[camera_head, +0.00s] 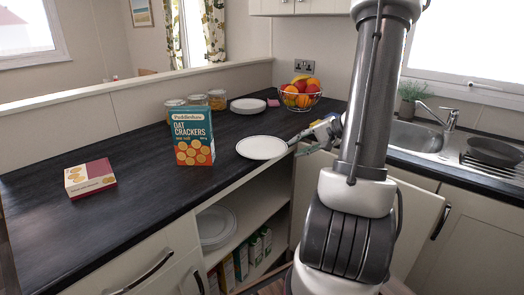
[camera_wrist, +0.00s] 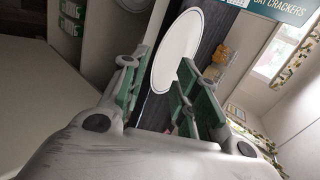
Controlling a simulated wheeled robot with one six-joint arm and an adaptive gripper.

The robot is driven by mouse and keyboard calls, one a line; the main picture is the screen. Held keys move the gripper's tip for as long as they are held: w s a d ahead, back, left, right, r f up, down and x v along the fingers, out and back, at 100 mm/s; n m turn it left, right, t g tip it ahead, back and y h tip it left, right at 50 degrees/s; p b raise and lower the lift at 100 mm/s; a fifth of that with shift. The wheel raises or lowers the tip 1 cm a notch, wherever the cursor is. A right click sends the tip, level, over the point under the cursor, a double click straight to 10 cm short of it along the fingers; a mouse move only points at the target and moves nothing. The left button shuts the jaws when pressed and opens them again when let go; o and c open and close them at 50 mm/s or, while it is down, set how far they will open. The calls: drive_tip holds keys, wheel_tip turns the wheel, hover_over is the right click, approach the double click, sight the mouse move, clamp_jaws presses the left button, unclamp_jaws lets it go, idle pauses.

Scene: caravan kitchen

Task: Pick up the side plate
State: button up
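The side plate (camera_head: 262,148), white with a thin dark rim, lies flat at the front edge of the dark counter, beside the cracker box. In the wrist view the plate (camera_wrist: 176,50) shows ahead of the fingers, with its near rim between them in the picture. My gripper (camera_head: 303,140) is just right of the plate in the head view, partly hidden by my arm. In the wrist view its green-padded fingers (camera_wrist: 157,72) are apart, and the right one overlaps the plate's edge. I cannot tell whether it touches the plate.
An oat crackers box (camera_head: 194,137) stands left of the plate. A small red-and-cream box (camera_head: 90,178) lies further left. A plate stack (camera_head: 248,105), jars (camera_head: 196,100) and a fruit basket (camera_head: 300,99) are behind. An open cupboard (camera_head: 245,215) is below; the sink (camera_head: 412,137) is right.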

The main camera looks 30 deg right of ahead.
sight(280, 154)
drive_tip(key=x, duration=0.7)
drive_tip(key=shift+w+d+f, duration=0.1)
drive_tip(key=shift+w+f, duration=0.15)
drive_tip(key=shift+f, duration=0.1)
clamp_jaws()
